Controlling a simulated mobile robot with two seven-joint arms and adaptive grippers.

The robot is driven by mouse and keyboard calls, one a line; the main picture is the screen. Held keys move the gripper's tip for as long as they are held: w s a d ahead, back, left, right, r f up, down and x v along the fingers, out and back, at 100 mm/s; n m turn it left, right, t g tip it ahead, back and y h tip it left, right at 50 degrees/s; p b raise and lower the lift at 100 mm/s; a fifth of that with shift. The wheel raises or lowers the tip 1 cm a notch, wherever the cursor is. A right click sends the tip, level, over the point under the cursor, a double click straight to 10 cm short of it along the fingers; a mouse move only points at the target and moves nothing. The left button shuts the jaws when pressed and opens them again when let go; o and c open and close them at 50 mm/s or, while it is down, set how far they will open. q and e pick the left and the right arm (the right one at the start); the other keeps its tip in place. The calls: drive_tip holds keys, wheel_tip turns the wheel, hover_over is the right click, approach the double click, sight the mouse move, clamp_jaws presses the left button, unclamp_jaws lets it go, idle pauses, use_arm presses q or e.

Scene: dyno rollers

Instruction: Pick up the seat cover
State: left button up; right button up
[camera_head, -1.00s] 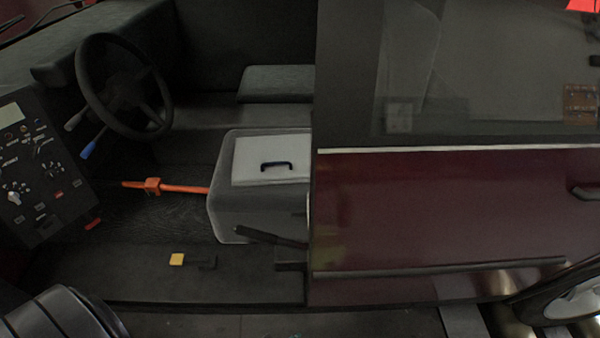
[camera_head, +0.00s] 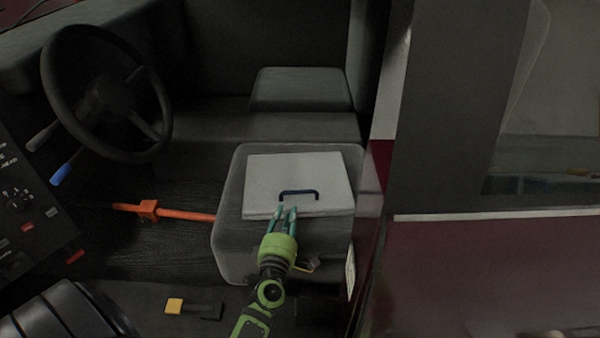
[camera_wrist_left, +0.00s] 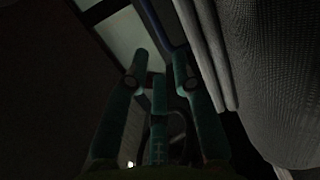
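The seat cover, a pale grey flat panel (camera_head: 298,175), lies on top of the grey seat (camera_head: 232,235). A dark blue handle (camera_head: 299,192) stands at its front edge. My left gripper (camera_head: 286,212), green with teal fingers, is just in front of the handle, its fingertips over the cover's front edge in the picture. In the left wrist view its fingers (camera_wrist_left: 160,70) are spread with nothing seen between them. A dark blue bar, likely the handle (camera_wrist_left: 158,22), and a pale surface show beyond the fingertips. Contact cannot be told. My right gripper is not in view.
A steering wheel (camera_head: 105,95) is at the upper left. An orange lever (camera_head: 148,209) lies left of the seat. A yellow-ended pedal (camera_head: 174,305) is on the floor. The dark red door (camera_head: 500,270) and its pillar close off the right side.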

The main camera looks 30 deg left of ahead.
sight(293, 192)
use_arm(q)
drive_tip(key=x, duration=0.2)
drive_tip(key=shift+w+a+r, duration=0.1)
drive_tip(key=shift+w, duration=0.2)
drive_tip(key=x, duration=0.4)
drive_tip(key=shift+w, duration=0.25)
clamp_jaws()
